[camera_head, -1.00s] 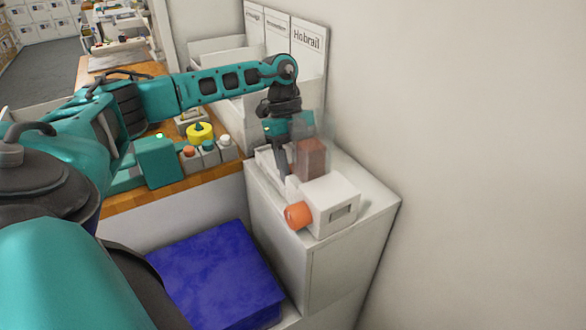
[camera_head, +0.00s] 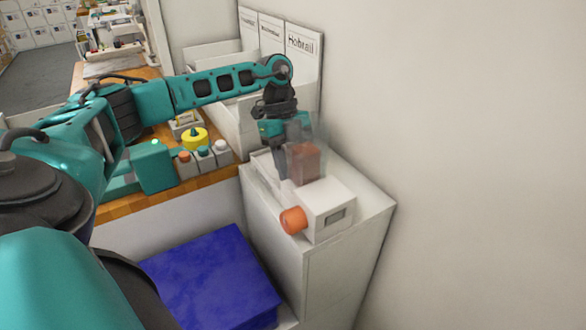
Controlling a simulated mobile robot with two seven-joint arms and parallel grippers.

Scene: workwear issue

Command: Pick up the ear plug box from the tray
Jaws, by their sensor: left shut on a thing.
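A small reddish-brown box (camera_head: 304,163), which looks like the ear plug box, stands upright at the white tray (camera_head: 264,161) on top of a white cabinet. My left gripper (camera_head: 292,154) points down over the tray and is shut on this box. Its fingers are blurred and partly see-through, so the exact contact is hard to see. I cannot tell whether the box still rests on the tray. My right gripper is not in view.
A white block-shaped device (camera_head: 328,211) with an orange knob (camera_head: 293,220) stands just in front of the box. The white cabinet (camera_head: 310,265) meets a bare wall at right. A blue block (camera_head: 212,280) lies lower left. Small bottles (camera_head: 204,157) stand on the wooden bench.

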